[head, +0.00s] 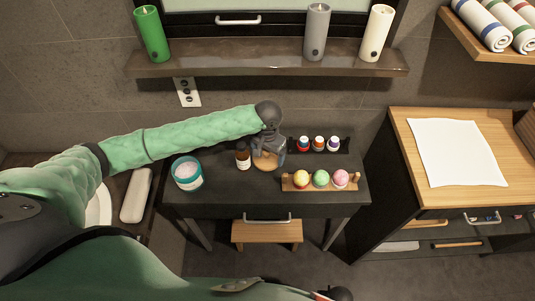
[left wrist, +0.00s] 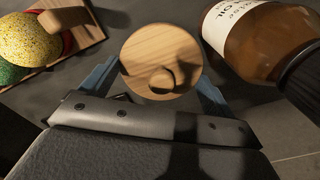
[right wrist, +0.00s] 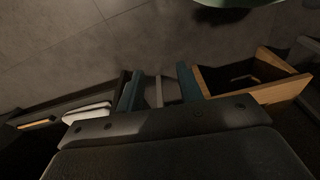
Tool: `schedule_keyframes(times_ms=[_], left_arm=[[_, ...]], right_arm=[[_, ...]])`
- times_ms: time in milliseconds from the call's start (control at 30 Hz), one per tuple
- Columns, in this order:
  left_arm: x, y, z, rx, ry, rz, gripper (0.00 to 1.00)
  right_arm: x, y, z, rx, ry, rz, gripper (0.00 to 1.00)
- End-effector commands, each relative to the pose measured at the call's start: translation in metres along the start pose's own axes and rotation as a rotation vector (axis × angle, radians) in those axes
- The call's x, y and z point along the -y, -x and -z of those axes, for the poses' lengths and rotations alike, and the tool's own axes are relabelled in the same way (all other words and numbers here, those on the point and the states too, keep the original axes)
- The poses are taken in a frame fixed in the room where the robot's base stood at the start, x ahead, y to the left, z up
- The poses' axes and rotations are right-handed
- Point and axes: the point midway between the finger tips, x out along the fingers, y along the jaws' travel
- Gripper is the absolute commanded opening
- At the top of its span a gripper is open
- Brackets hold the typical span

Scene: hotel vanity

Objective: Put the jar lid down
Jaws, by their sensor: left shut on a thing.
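In the head view the left gripper (head: 268,147) holds the lid (head: 265,160) over the middle of the dark vanity top (head: 220,200); I cannot tell whether the lid touches the surface. The teal jar (head: 187,173) stands open at the left of the vanity, with pale contents showing. My right gripper (right wrist: 160,90) is empty with its fingers apart, low in front of the vanity.
A brown bottle (head: 243,156) stands just left of the lid. A wooden tray (head: 320,187) with yellow, green and pink balls lies to the right. A dark tray (head: 345,146) with small bottles is behind it.

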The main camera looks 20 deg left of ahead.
Motion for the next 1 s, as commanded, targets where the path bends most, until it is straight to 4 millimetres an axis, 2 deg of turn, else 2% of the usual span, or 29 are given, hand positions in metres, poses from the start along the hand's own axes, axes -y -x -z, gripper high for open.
schedule_keyframes(times_ms=[200, 567, 600, 667, 1000], left_arm=[[0.0, -0.017, 0.0, 0.0, 0.0, 0.001, 0.66], [0.0, -0.02, 0.0, 0.0, 0.0, 0.0, 0.66], [0.0, -0.021, 0.0, 0.0, 0.0, 0.0, 0.91], [0.0, -0.021, 0.0, 0.0, 0.0, 0.0, 1.0], [0.0, -0.016, 0.0, -0.001, 0.0, 0.0, 1.0]], right_arm=[[-0.004, -0.014, -0.007, -0.008, 0.004, -0.006, 0.36], [-0.005, -0.016, -0.008, -0.009, 0.004, -0.007, 0.36], [-0.005, -0.018, -0.009, -0.009, 0.005, -0.007, 0.36], [-0.005, -0.018, -0.009, -0.009, 0.005, -0.007, 0.36], [-0.006, -0.019, -0.01, -0.001, 0.004, -0.008, 0.36]])
